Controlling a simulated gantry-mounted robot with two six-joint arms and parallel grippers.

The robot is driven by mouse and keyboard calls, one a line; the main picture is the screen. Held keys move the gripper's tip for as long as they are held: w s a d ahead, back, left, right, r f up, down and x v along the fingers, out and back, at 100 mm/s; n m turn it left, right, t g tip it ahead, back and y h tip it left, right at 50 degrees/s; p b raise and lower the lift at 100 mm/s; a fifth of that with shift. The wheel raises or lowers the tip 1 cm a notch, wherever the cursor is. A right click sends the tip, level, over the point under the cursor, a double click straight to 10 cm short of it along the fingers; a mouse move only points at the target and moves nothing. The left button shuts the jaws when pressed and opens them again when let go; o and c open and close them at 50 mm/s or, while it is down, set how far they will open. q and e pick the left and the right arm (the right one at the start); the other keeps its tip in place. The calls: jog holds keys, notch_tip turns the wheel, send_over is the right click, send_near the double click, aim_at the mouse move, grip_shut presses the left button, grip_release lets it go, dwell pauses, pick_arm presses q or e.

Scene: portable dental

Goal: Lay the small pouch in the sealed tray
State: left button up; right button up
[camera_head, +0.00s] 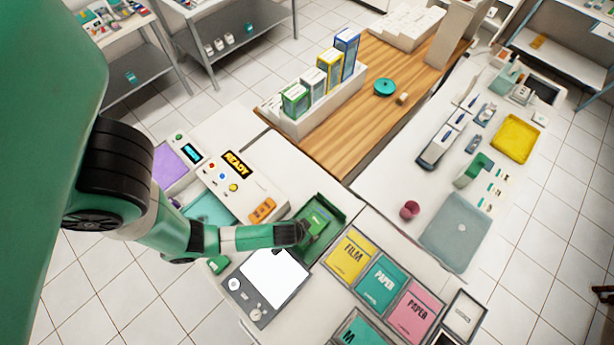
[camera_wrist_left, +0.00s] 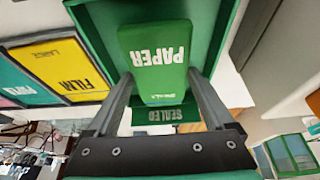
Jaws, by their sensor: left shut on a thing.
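The small green pouch (camera_wrist_left: 152,52), marked PAPER, is between the two fingers of my left gripper (camera_wrist_left: 158,78) in the left wrist view. My left gripper (camera_head: 304,232) is shut on it, reaching in from the left in the head view. The green sealed tray (camera_wrist_left: 165,114), with SEALED on its front lip, lies behind the pouch, and the pouch lies within the tray's outline. The tray (camera_head: 337,202) also shows at the gripper's tip in the head view. I cannot tell whether the pouch touches the tray's floor. My right gripper is not in view.
A scale with a white plate (camera_head: 274,277) stands just below the gripper. Yellow FILM (camera_head: 350,256), teal PAPER (camera_head: 382,284) and pink PAPER (camera_head: 415,311) bins lie to the right. The sealer with the READY display (camera_head: 236,165) stands at the left.

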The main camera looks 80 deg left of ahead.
pick_arm(q)
notch_tip(320, 180, down, 3)
jog(key=shift+f+b, duration=0.1)
jog(key=shift+b, duration=0.4)
jog(key=shift+f, duration=0.1)
jog(key=shift+f, duration=0.1)
jog(key=shift+f, duration=0.15)
jog(key=o, duration=1.3)
jog(key=shift+r, duration=0.2)
